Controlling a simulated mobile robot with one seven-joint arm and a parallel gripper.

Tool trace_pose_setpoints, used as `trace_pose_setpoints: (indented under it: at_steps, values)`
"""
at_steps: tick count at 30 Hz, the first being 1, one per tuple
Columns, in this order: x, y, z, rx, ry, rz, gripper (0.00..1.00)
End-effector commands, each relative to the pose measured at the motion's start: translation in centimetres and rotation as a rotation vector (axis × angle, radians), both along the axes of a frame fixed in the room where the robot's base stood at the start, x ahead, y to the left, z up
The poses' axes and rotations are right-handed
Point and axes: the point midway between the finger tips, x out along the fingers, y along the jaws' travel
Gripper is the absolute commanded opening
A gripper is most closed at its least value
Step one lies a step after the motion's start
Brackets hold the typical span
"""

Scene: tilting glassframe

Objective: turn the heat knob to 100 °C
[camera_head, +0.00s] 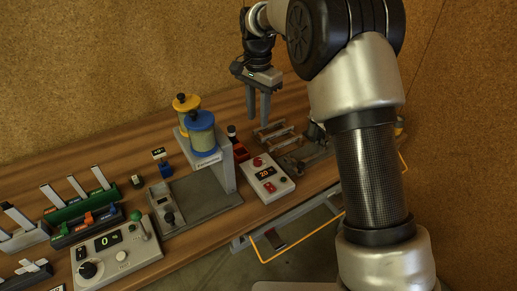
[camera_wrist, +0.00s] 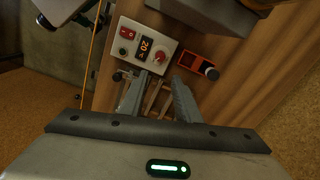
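The heat knob is a red round knob (camera_head: 257,161) on a small light-grey control box (camera_head: 284,190) with an orange display (camera_head: 265,174) that reads 20. In the wrist view the knob (camera_wrist: 160,57) sits beside the display (camera_wrist: 146,46), just past my fingertips. My gripper (camera_head: 258,118) points down above the bench behind the box, apart from the knob. In the wrist view my gripper (camera_wrist: 160,80) shows two spread fingers with nothing held between them. The knob's pointer mark is too small to read.
A red-and-black part (camera_wrist: 198,66) lies beside the box. A metal-and-wood rack (camera_head: 275,134) is below my gripper. A stand with blue and yellow spools (camera_head: 201,135) rises left of the box. Another control box (camera_head: 123,257) with a black knob reads 0 %.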

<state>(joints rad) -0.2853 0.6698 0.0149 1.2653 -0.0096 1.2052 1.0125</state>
Motion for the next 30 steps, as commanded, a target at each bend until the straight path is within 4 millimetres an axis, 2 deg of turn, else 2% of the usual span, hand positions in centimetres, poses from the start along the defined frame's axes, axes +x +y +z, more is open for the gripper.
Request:
trace_pose_setpoints:
  at_steps: [8, 21, 27, 30]
  values:
    - [0.0, 0.1, -4.0, -0.001, 0.006, -0.004, 0.30]
    - [0.0, 0.0, -13.5, -0.002, 0.004, -0.004, 0.30]
    - [0.1, 0.1, -16.3, -0.001, 0.003, -0.004, 0.30]
    - [0.1, 0.1, -17.1, -0.001, 0.002, -0.003, 0.30]
